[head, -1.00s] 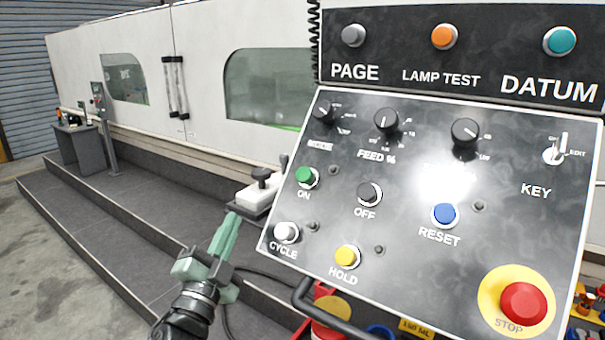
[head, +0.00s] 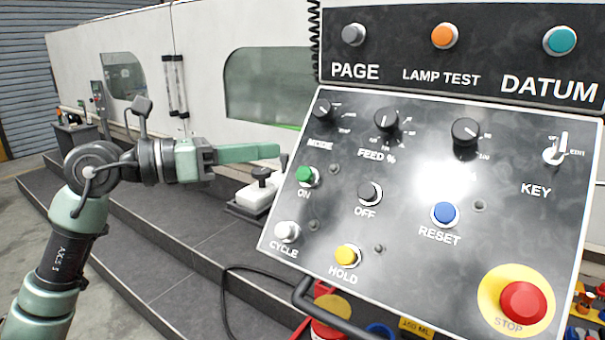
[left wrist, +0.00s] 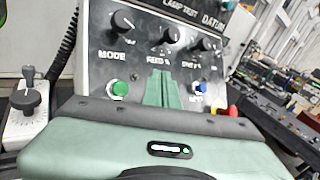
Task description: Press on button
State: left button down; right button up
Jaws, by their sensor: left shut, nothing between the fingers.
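The green ON button (head: 304,174) sits in a pale ring at the left of the tilted control panel (head: 400,245). It also shows in the left wrist view (left wrist: 119,89), left of the fingers. My left gripper (head: 277,151) is shut and empty, level, its fingertips pointing right at the panel's left edge, a little above and left of the ON button. In the left wrist view its closed green fingers (left wrist: 166,78) point toward the panel between the ON button and the blue RESET button (left wrist: 199,88). The tips look apart from the button. My right gripper is not in view.
The panel also carries OFF (head: 369,193), CYCLE (head: 287,232), HOLD (head: 347,256), a blue RESET (head: 444,214) and a red STOP (head: 523,303). A white box with a black joystick (head: 255,196) stands left of the panel. A black handle (head: 330,312) runs below.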

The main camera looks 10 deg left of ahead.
aim_at(305, 175)
pick_arm(q)
jog(key=shift+w+a+f, duration=0.1)
jog(key=shift+w, duration=0.05)
jog(key=w+d+f+b, duration=0.1)
jog(key=w+d+f, duration=0.1)
jog(key=w+f, duration=0.3)
jog(key=shift+w+d+f, duration=0.15)
jog(key=shift+w+d, duration=0.05)
jog(key=shift+w, duration=0.5)
dwell(1.3)
jog(key=shift+w+f, duration=0.1)
jog(key=shift+f, duration=0.05)
dwell(0.6)
jog(key=shift+w+d+f, duration=0.1)
jog(key=shift+w, duration=0.1)
